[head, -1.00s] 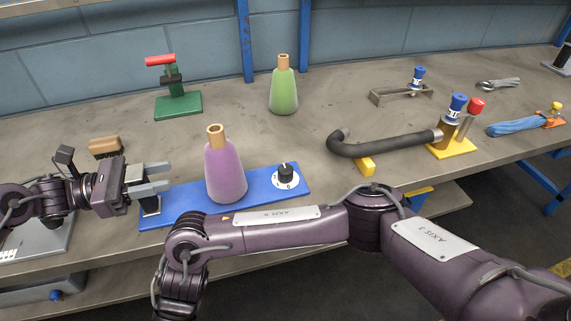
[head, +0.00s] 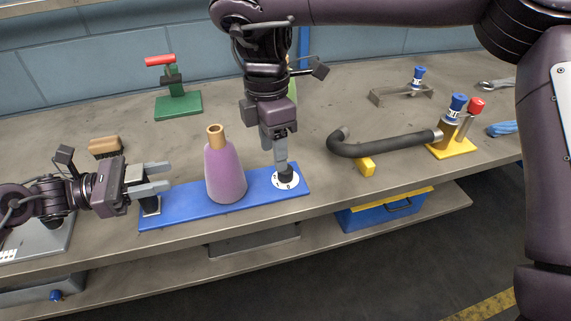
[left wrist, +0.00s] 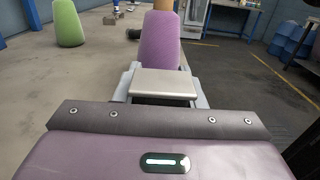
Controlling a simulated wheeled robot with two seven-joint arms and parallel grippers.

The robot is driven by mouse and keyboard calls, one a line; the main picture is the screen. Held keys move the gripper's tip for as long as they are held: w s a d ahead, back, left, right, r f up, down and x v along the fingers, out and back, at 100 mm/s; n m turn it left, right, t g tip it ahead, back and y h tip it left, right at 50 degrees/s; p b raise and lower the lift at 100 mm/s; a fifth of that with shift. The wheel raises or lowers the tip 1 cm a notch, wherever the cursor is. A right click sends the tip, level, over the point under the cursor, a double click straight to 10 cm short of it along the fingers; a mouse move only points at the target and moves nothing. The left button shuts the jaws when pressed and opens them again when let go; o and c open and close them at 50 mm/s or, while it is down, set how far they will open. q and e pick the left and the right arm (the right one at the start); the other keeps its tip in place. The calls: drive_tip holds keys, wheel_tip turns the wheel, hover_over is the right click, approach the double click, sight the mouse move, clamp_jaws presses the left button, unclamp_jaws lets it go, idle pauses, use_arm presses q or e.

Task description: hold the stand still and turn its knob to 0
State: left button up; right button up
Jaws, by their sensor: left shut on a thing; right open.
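The stand is a long blue base (head: 181,213) at the table's front edge. It bears a purple bottle-shaped cone (head: 226,173) with a tan top, which also shows in the left wrist view (left wrist: 160,40). The black knob (head: 286,177) sits on a white numbered dial (head: 292,186) at the right end; its setting is hidden. My left gripper (head: 158,180) is shut on the stand's dark upright post (head: 150,206) at the left end. My right gripper (head: 281,158) is open and points down right over the knob; I cannot tell whether it touches.
A black hose (head: 385,149) lies to the right, by a yellow block (head: 366,167) and a yellow base (head: 452,148) with blue and red knobs. A green clamp (head: 178,103) stands behind, a brush (head: 105,147) at left. A green cone (left wrist: 68,24) is partly hidden behind my right arm.

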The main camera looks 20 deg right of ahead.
sight(285, 174)
drive_tip(key=w+d+r+m+t, duration=0.1)
drive_tip(key=w+d+r, duration=0.2)
wheel_tip(285, 174, down, 12)
drive_tip(key=shift+w+d+r, duration=0.1)
drive_tip(key=shift+d, duration=0.05)
drive_tip(key=shift+c, duration=0.3)
drive_tip(key=c, duration=0.9)
